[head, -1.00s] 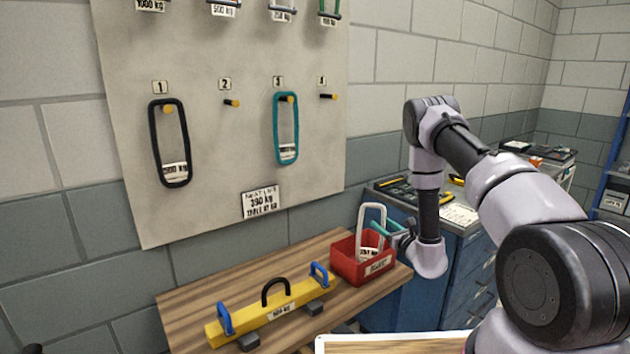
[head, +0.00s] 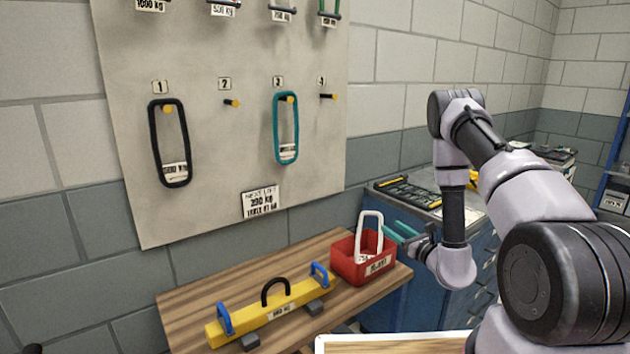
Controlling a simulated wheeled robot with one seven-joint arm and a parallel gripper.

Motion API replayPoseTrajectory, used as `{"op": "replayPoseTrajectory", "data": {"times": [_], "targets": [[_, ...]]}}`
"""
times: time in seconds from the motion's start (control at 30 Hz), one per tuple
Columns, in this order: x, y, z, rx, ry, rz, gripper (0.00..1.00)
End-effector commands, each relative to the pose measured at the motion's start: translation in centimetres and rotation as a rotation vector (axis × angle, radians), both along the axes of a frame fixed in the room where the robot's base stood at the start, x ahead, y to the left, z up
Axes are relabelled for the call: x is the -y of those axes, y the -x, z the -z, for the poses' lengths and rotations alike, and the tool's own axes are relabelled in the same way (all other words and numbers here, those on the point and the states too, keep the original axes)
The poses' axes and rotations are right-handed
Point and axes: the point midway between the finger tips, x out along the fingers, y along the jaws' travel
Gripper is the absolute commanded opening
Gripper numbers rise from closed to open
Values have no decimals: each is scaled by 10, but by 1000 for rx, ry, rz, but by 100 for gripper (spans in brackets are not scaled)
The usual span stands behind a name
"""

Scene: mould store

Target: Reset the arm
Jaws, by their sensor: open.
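My gripper (head: 402,232) is open and empty, with teal fingers pointing left. It is just right of a red box (head: 375,267) on the wooden bench (head: 190,298), apart from it. A white sling loop (head: 372,216) stands in the red box and leans against its back; its label is partly hidden by the box wall. My arm reaches in from the right of the head view.
A yellow lifting beam (head: 265,313) with blue and black handles lies on the bench. A black loop (head: 155,142) and a teal loop (head: 275,127) hang on the board's pegs 1 and 3; pegs 2 and 4 are bare. A blue cabinet (head: 395,300) stands behind my gripper.

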Motion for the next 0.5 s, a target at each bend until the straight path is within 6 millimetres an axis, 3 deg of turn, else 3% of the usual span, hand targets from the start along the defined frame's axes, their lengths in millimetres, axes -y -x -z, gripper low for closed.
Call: {"op": "replayPoseTrajectory", "data": {"times": [0.1,0.23,0.4,0.5], "targets": [[-35,-4,-62,63,-7,-166,56],[-78,11,-133,128,18,-394,56],[-119,55,-209,203,117,-677,56],[-135,88,-243,243,210,-828,56]]}}
